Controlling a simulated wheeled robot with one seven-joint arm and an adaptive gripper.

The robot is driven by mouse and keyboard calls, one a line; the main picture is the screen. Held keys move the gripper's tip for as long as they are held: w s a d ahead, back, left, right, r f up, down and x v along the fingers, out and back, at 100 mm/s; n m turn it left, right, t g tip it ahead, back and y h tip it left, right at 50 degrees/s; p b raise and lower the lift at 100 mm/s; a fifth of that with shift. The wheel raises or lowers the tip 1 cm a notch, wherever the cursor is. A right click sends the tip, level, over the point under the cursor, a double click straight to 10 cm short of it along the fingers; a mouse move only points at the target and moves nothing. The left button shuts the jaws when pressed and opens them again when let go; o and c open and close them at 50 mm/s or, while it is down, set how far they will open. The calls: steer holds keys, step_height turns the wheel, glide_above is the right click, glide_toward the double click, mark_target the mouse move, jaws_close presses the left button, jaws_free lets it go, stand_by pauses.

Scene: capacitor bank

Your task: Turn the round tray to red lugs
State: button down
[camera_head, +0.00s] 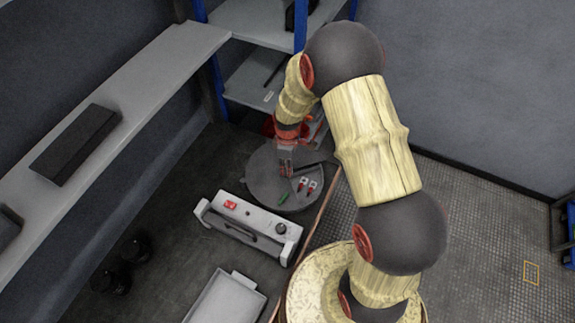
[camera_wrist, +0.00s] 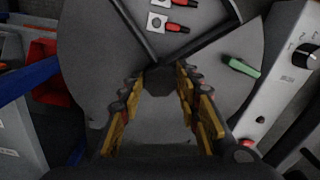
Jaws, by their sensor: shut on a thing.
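The round tray (camera_head: 259,182) is a flat grey disc on the dark worktop, and it fills much of the wrist view (camera_wrist: 92,40). Dark dividers (camera_wrist: 205,42) run out from its dark centre hub (camera_wrist: 160,80). Two red lugs (camera_head: 307,185) with pale square ends lie on the tray right of my gripper; in the wrist view the red lugs (camera_wrist: 175,27) lie between two dividers. A green piece (camera_head: 284,197) lies in another section, right of a divider in the wrist view (camera_wrist: 243,67). My gripper (camera_head: 286,170) points down at the tray's middle, its fingers (camera_wrist: 160,76) shut on the hub.
A white instrument box (camera_head: 245,218) with a handle and knob stands close in front of the tray. A red bin (camera_head: 268,127) and blue-framed shelving (camera_head: 217,75) are behind it. A pale shallow tray (camera_head: 228,298) lies nearer. A grey shelf (camera_head: 150,75) runs along the left.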

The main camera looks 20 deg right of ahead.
stand_by(0.4)
steer(key=c, duration=1.3)
jaws_free()
steer(key=shift+o, duration=0.2)
step_height(320, 180, up, 12)
